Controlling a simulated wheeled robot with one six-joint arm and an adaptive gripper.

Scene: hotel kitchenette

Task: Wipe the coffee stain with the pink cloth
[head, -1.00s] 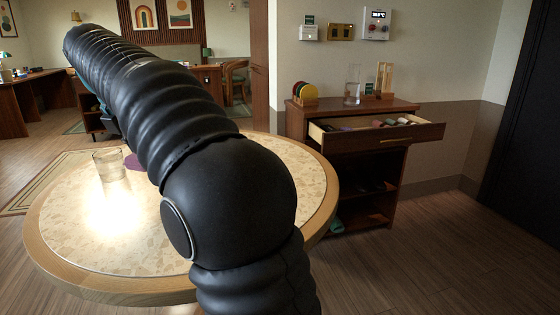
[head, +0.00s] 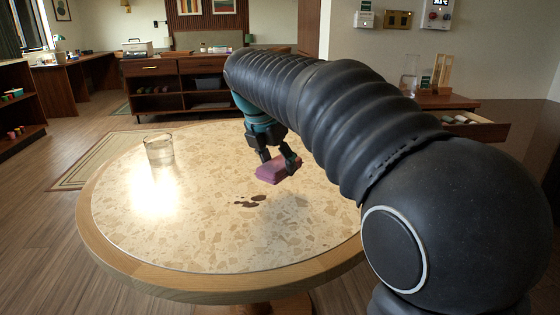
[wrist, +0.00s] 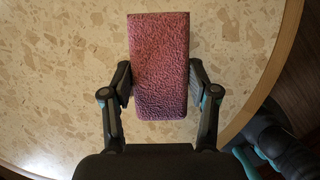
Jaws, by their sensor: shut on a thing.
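The pink cloth (head: 279,170) is a folded, thick block held in my gripper (head: 278,160). In the wrist view the cloth (wrist: 160,65) is textured and sits between the two fingers of my gripper (wrist: 160,88), which press on its long sides. The gripper is shut on it. In the head view the cloth appears a little above the tabletop. The coffee stain (head: 250,202) is a few dark brown blotches on the round table (head: 200,225), just in front of and to the left of the cloth. The stain does not show in the wrist view.
A clear glass (head: 159,150) stands on the table's left part, beside a bright glare. The tabletop between glass and stain is bare. A side cabinet with an open drawer (head: 475,127) is at the right, partly behind my arm.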

